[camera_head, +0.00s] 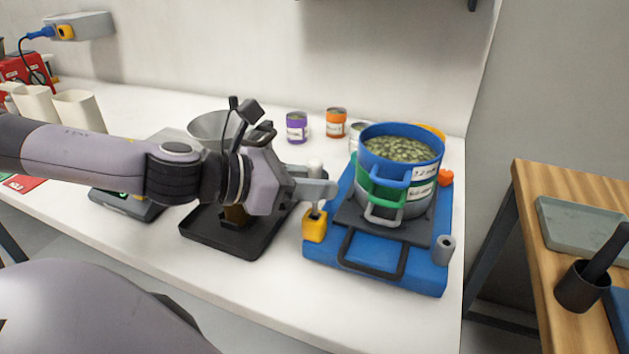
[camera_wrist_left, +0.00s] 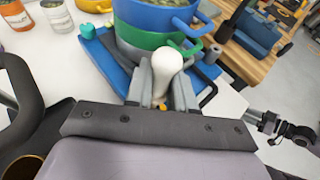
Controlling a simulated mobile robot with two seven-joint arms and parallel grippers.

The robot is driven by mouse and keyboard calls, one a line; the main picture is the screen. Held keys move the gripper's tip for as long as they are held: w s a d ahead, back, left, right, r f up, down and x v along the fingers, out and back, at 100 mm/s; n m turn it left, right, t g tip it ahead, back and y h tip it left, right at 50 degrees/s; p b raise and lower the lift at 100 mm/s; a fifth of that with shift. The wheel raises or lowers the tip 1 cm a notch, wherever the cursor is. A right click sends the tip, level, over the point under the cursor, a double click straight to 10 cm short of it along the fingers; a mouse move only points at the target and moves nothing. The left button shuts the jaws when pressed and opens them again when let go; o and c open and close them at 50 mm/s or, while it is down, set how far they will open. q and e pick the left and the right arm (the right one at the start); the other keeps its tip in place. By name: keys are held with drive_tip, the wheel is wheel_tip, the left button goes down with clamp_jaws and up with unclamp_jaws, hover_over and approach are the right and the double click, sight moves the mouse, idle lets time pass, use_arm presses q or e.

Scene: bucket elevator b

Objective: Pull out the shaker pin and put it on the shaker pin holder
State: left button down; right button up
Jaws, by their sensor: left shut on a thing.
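The shaker pin has a white rounded knob (camera_wrist_left: 165,64) and sits between the fingers of my left gripper (camera_wrist_left: 163,90). In the head view the left gripper (camera_head: 318,188) is shut on the pin, whose white top (camera_head: 314,167) shows above the fingers. A yellow block (camera_head: 314,226) stands directly below the fingers, at the left side of the blue shaker base (camera_head: 375,274). A grey hollow cylinder (camera_head: 445,249), perhaps the pin holder, stands at the base's front right corner.
Stacked blue and green sieves (camera_head: 368,176) with pellets stand on the shaker, close right of the gripper. A black tray (camera_head: 222,243) and metal bowl (camera_head: 212,126) are left. Cans (camera_head: 297,127) stand behind. A wooden table (camera_head: 532,220) is at right.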

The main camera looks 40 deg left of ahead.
sight(314, 215)
use_arm(q)
drive_tip(key=shift+f+b, duration=1.7)
drive_tip(key=shift+f, duration=0.15)
drive_tip(key=c, duration=0.9)
unclamp_jaws()
